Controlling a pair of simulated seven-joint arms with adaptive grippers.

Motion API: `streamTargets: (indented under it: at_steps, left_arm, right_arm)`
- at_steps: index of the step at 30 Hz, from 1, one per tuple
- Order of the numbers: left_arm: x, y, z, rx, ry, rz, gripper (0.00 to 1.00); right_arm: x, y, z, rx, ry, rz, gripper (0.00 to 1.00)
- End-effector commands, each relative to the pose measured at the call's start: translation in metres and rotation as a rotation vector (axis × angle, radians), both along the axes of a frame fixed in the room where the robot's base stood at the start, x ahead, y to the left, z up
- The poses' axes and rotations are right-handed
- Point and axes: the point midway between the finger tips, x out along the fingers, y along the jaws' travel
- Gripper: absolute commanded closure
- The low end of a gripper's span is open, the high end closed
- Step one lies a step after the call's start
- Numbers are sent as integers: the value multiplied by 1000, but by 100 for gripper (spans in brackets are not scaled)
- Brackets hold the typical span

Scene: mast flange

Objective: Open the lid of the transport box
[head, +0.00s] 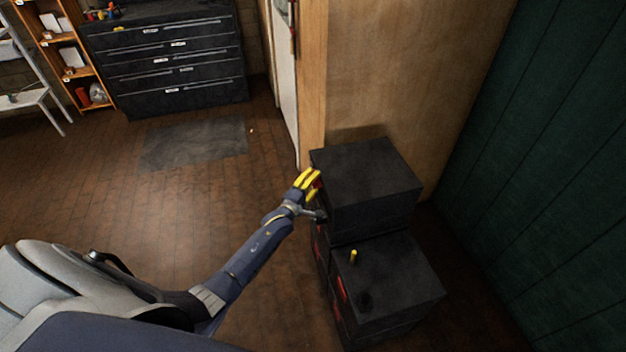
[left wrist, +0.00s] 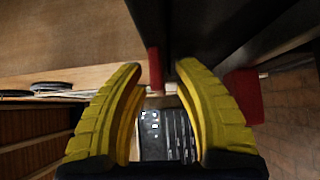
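The black transport box (head: 365,175) sits on top of a stack at right in the head view, its lid closed. A red latch shows on its left side, close to my left gripper (head: 308,182). In the left wrist view my left gripper (left wrist: 158,70) has its yellow fingers apart, with nothing clearly held. A red latch (left wrist: 155,66) shows between the fingertips against the dark box wall; I cannot tell whether they touch it. A second red part (left wrist: 245,95) is right of the fingers.
A lower black box (head: 410,275) supports the upper one, with a small yellow piece (head: 353,257) showing at its top. A wooden wall (head: 400,70) stands behind and a green wall (head: 570,170) at right. The brick floor (head: 120,205) at left is clear.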

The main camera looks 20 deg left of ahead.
Motion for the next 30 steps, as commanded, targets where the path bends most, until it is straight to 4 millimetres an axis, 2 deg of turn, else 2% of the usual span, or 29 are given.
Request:
streamTargets:
  at_steps: [9,18,30]
  left_arm:
    - [1,0,0,0,0,0,67]
    - [0,0,0,1,0,0,100]
    - [1,0,0,1,0,0,100]
  right_arm:
    - [0,0,0,0,0,0,56]
    - [0,0,0,0,0,0,56]
    - [0,1,0,1,0,0,56]
